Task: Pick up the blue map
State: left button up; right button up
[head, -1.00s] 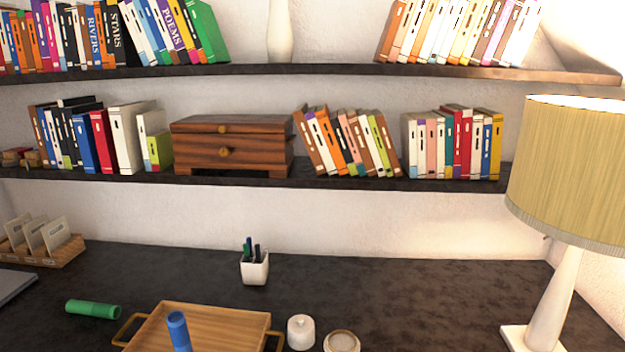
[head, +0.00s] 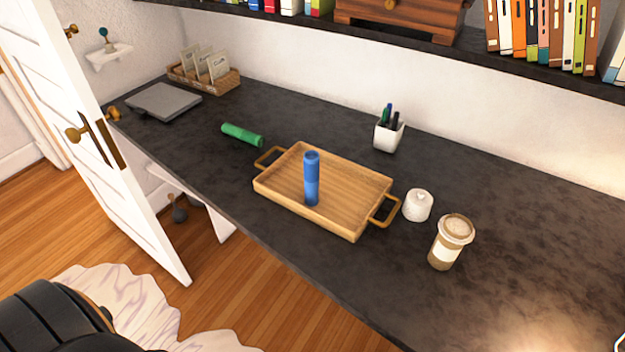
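The blue map (head: 311,180) is a rolled blue cylinder. The tray has a handle at each end and sits near the front edge of the dark desk. A green roll (head: 242,134) lies on its side on the desk, left of and behind the tray. Neither of my grippers shows in the head view.
A white lidded jar (head: 417,205) and a coffee cup (head: 446,243) stand right of the tray. A pen holder (head: 389,133) is behind it. A laptop (head: 164,101) and a card basket (head: 203,78) are far left. A white door (head: 125,150) stands left. The desk's right part is clear.

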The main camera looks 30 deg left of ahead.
aim_at(311, 158)
jog(key=j+u, duration=0.5)
jog(key=i+j+u, duration=0.2)
jog(key=j+u, duration=0.3)
